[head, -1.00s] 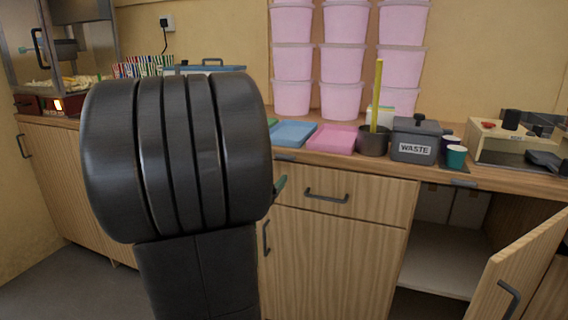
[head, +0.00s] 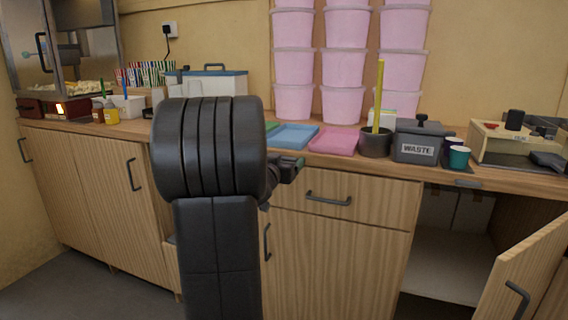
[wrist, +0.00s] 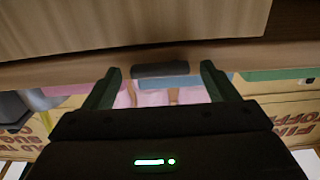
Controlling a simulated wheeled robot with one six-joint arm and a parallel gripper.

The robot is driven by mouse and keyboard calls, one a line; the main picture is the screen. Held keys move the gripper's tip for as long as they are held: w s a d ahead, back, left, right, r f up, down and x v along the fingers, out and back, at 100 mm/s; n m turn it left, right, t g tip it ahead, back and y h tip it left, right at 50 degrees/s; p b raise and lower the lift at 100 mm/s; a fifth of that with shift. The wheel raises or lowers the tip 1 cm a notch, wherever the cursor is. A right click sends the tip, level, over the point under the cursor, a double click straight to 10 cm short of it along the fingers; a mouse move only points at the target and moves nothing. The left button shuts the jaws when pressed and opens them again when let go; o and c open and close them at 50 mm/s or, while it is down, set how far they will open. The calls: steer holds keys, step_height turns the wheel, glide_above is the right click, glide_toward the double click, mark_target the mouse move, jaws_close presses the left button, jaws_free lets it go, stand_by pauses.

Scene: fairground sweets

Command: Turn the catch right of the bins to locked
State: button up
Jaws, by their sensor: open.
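A dark grey bar-shaped catch (wrist: 160,70) lies along the counter's front edge in the wrist view, parallel to the edge. My gripper (wrist: 160,69) is open, one finger near each end of the bar; I cannot tell whether they touch it. In the head view my gripper (head: 292,168) is at the counter edge above the drawer's left end, and hides the edge there. Another flat grey piece (head: 468,184) sits on the edge farther right, below the cups. I cannot make out any locked mark.
Pink tubs (head: 344,104) are stacked behind. A cupboard door (head: 520,265) hangs open at lower right. The drawer (head: 345,203) is shut.

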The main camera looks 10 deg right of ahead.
steer(key=c, duration=1)
steer(key=shift+m, duration=0.4)
steer(key=shift+w+a+f+m+b, duration=0.3)
steer(key=shift+m+b, duration=0.4)
steer(key=shift+m, duration=2.15)
steer(key=shift+s+a+f+m+b, duration=0.1)
steer(key=shift+f+m+b, duration=0.5)
steer(key=shift+m, duration=2.2)
steer(key=shift+w+a+f+m+b, duration=0.2)
steer(key=shift+m+b, duration=0.65)
steer(key=shift+m, duration=2)
